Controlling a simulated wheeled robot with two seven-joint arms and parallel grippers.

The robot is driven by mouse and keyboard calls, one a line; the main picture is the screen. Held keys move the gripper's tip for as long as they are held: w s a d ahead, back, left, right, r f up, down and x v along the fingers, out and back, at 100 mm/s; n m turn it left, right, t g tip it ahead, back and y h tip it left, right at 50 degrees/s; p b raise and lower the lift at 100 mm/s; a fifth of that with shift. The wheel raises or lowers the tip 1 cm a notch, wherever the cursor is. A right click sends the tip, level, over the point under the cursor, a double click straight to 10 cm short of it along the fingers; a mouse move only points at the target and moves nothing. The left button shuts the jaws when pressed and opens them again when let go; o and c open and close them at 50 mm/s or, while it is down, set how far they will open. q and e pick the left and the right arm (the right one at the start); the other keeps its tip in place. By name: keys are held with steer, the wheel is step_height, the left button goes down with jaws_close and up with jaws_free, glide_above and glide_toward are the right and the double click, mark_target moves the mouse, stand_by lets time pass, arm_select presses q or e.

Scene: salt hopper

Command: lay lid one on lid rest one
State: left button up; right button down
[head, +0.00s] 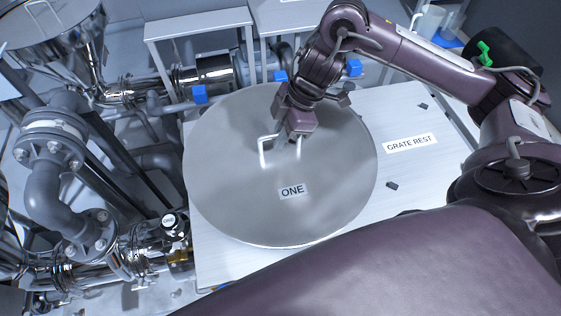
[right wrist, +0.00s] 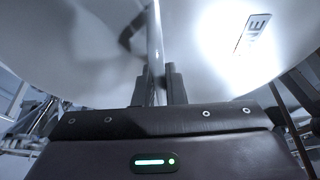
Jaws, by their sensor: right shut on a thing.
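Lid one (head: 235,205) is a large round grey metal disc with a label reading ONE. It shows in the head view over a pale table. Its bar handle (head: 264,150) stands up near the middle. My right gripper (head: 292,137) is shut on this handle. In the right wrist view, the gripper's fingers (right wrist: 170,88) are at the handle (right wrist: 155,45), with the lid's pale face (right wrist: 215,40) behind. I cannot tell whether the lid touches the table. Lid rest one cannot be made out; the lid covers much of the table. My left gripper is not in view.
The pale table (head: 425,185) carries a label reading GRATE REST (head: 410,142) and small dark pads. Blue blocks (head: 200,94) show beyond the lid's far edge. Pipes and valves (head: 60,145) crowd the left side, with a round metal vessel (head: 45,20) at top left.

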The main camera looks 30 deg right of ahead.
mark_target(280, 151)
step_height(280, 151, down, 6)
steer(key=shift+f+b, duration=0.2)
steer(key=shift+b, duration=0.55)
steer(key=shift+f, duration=1.6)
steer(key=c, duration=1.5)
jaws_free()
steer(key=p+v, duration=0.1)
steer(key=v, duration=1.1)
steer(key=shift+s+p, duration=0.1)
steer(key=shift+p, duration=0.25)
steer(key=shift+f, duration=0.1)
steer(key=shift+s, duration=0.1)
